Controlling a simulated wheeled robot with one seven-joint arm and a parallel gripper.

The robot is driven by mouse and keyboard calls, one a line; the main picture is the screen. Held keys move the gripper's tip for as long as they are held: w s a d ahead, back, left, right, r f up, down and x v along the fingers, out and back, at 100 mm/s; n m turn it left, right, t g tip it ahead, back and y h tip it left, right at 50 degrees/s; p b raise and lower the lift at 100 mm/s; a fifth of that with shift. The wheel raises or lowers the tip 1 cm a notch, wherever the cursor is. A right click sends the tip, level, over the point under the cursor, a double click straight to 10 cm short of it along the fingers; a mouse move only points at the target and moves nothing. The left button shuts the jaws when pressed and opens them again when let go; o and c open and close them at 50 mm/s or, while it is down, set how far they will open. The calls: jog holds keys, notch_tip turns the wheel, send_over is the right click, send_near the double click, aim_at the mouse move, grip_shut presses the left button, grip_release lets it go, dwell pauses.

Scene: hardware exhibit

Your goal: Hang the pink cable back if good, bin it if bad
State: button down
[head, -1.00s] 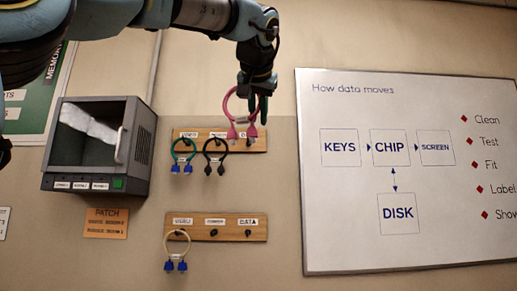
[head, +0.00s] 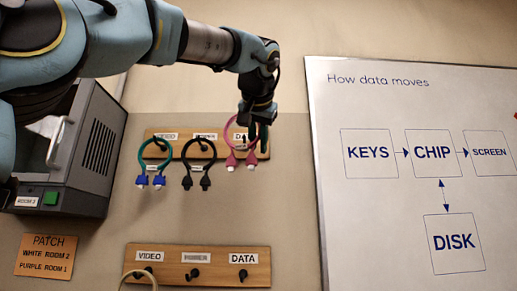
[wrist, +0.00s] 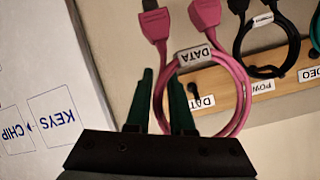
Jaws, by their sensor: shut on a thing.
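The pink cable (head: 240,153) is a loop with two pink plugs hanging down and a DATA tag, which reads clearly in the wrist view (wrist: 243,100). My gripper (head: 260,142) is shut on one side of the loop, at the DATA end of the upper wooden rack (head: 222,147). In the wrist view the strand passes between my dark green fingers (wrist: 168,100). The upper DATA hook (wrist: 193,88) shows inside the loop's outline. I cannot tell whether the loop rests on it. No bin is in view.
A teal cable (head: 141,160) and a black cable (head: 187,160) hang beside it. The lower rack (head: 220,262) has bare POWER and DATA hooks; a cream cable (head: 127,278) hangs at VIDEO. A grey cabinet (head: 90,195) stands left, above an orange PATCH note (head: 45,255). A whiteboard (head: 385,110) is right.

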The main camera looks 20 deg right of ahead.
jog(key=shift+w+d+f+p, duration=0.1)
jog(key=shift+w+d+p, duration=0.6)
jog(key=shift+w, duration=0.65)
jog(key=shift+w+d+f+p, duration=0.15)
jog(key=shift+w+d+p, duration=0.5)
jog(key=shift+w, duration=0.75)
jog(key=shift+w+d+f+p, duration=0.1)
jog(key=shift+w+d+p, duration=0.55)
jog(key=shift+w, duration=0.7)
jog(key=shift+w+d+f+b, duration=0.1)
jog(key=shift+w+f+b, duration=0.2)
jog(key=shift+f, duration=0.2)
jog(key=shift+w+d+f+b, duration=0.1)
jog(key=shift+w+f+b, duration=0.2)
jog(key=shift+f, duration=0.15)
jog(key=c, duration=0.7)
grip_release()
jog(key=shift+s, duration=0.1)
jog(key=b+v, duration=0.3)
jog(key=v, duration=0.7)
jog(key=shift+s+a+r+b, duration=0.15)
jog(key=shift+s+a+b, duration=0.05)
jog(key=shift+s+b, duration=0.15)
